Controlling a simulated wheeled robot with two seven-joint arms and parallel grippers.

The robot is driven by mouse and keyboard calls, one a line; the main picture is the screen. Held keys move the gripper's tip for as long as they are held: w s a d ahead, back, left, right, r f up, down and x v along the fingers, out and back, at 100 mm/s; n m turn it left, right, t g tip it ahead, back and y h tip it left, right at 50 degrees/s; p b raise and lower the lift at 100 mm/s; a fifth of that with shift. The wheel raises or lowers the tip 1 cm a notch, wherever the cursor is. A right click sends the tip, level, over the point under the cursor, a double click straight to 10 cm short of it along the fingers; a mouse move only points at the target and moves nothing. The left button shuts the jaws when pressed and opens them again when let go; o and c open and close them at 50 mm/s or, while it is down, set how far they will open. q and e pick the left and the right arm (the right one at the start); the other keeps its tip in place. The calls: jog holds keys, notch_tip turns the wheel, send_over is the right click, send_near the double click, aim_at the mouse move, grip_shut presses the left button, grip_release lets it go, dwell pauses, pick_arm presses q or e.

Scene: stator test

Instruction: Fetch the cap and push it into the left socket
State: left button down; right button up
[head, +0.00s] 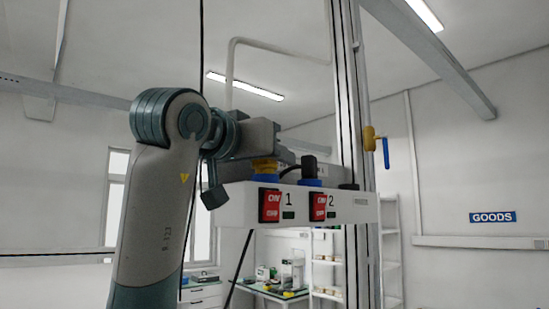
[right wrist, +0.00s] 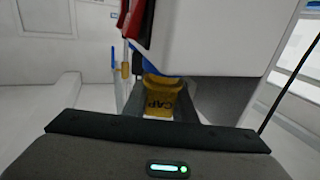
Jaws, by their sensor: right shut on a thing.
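The yellow cap (head: 265,166) is at the left socket (head: 264,178), a blue ring on top of the white box above the number 1. I cannot tell whether it is seated or only touching. My right gripper (head: 272,155) reaches over the box from behind my raised arm and is shut on the cap. In the right wrist view the cap (right wrist: 161,100), marked CAP, sits between the fingers, with blue just beyond it. A second blue socket (head: 311,182) stands above the number 2, with a dark plug and cable in it. My left gripper is not in view.
The white box (head: 345,208) carries two red switches (head: 269,206) and is beside a tall post. A yellow valve with a blue handle (head: 386,152) is at the right. A bench (head: 275,291) and shelves (head: 390,235) stand far behind.

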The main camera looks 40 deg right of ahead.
jog(key=shift+f, duration=0.3)
dwell(0.4)
jog(key=o, duration=1.1)
jog(key=shift+a+b, duration=0.1)
jog(key=shift+b, duration=0.25)
jog(key=shift+s+a+f, duration=0.1)
jog(key=shift+s+a, duration=0.05)
jog(key=b+v, duration=0.7)
jog(key=v, duration=1)
